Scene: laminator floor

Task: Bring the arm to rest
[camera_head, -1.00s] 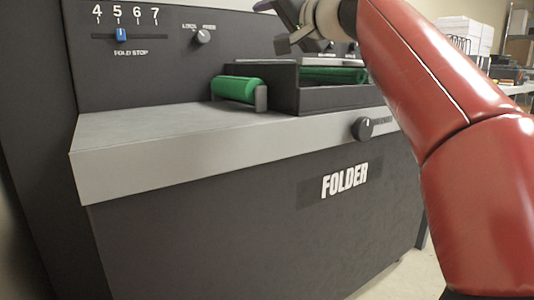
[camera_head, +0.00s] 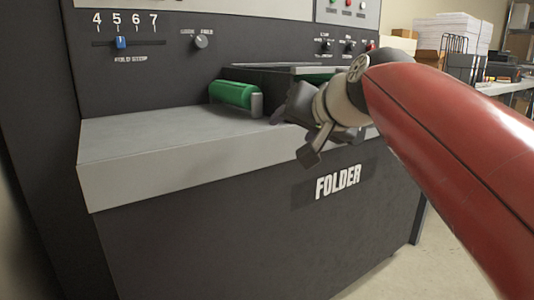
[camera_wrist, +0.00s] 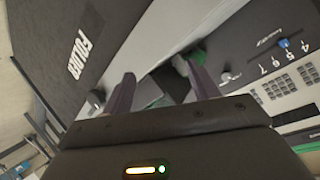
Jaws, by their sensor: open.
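My red arm comes in from the right of the head view, and my gripper (camera_head: 290,110) hangs in front of the folder machine (camera_head: 240,240), near the right part of its grey ledge (camera_head: 140,145). In the wrist view my gripper (camera_wrist: 160,84) shows two purple-grey fingers spread apart with nothing between them. Beyond the fingers are the machine's front with the FOLDER label (camera_wrist: 84,45) and a round knob (camera_wrist: 96,101). In the head view my wrist hides part of the ledge's right end.
A fold-stop slider (camera_head: 121,42) and a dial (camera_head: 200,41) are on the upright panel. A back-right table holds stacked white paper (camera_head: 452,32). Some floor (camera_head: 385,280) is bare at the machine's lower right.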

